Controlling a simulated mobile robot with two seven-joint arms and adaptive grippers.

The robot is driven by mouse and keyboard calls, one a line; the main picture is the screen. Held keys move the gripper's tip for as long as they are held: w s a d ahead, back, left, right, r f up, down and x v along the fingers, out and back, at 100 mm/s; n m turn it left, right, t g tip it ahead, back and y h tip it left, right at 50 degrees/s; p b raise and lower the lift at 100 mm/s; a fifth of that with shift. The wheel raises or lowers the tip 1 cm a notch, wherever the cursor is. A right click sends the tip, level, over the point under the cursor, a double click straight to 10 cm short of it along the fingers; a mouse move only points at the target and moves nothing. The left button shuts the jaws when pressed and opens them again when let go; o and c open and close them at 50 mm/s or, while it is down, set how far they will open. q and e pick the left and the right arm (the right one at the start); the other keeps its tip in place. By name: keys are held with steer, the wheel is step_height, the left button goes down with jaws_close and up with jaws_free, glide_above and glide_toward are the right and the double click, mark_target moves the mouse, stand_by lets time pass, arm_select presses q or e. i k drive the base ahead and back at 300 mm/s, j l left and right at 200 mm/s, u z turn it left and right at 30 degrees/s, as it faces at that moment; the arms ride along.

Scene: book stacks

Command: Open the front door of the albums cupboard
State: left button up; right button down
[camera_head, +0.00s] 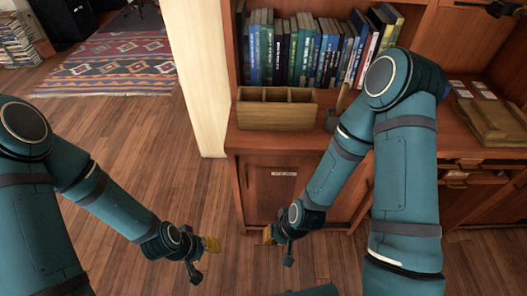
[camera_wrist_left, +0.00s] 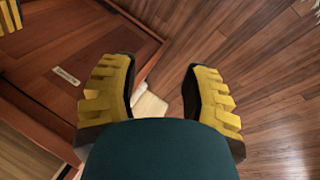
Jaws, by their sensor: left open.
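The cupboard door (camera_head: 275,190) is a reddish-brown wooden panel below the shelf, with a small pale label (camera_head: 284,173) too small to read. It looks closed. In the left wrist view the door (camera_wrist_left: 95,50) fills the left side, with its label (camera_wrist_left: 66,76). My left gripper (camera_head: 210,245) is open and empty, left of the cupboard and apart from it. In the left wrist view its yellow-padded fingers (camera_wrist_left: 158,92) are spread. My right gripper (camera_head: 268,235) is in front of the door's lower part. Its opening is unclear, and my right arm hides the door's right side.
Above the door, the counter holds a wooden compartment box (camera_head: 275,108) and a dark cup (camera_head: 333,120). Books (camera_head: 300,50) fill the shelf behind. A wooden tray (camera_head: 495,122) lies at right. Bare wood floor (camera_head: 150,150) is free at left, before a patterned rug (camera_head: 115,65).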

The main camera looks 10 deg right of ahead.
mark_target(268, 183)
steer(key=i+l, duration=0.1)
steer(key=l, duration=0.3)
steer(key=l+z, duration=0.15)
steer(key=l, duration=0.2)
steer(key=i+l, duration=0.15)
steer(key=l, duration=0.2)
steer(key=i+l+z, duration=0.15)
steer(key=l, duration=0.25)
steer(key=k, duration=0.05)
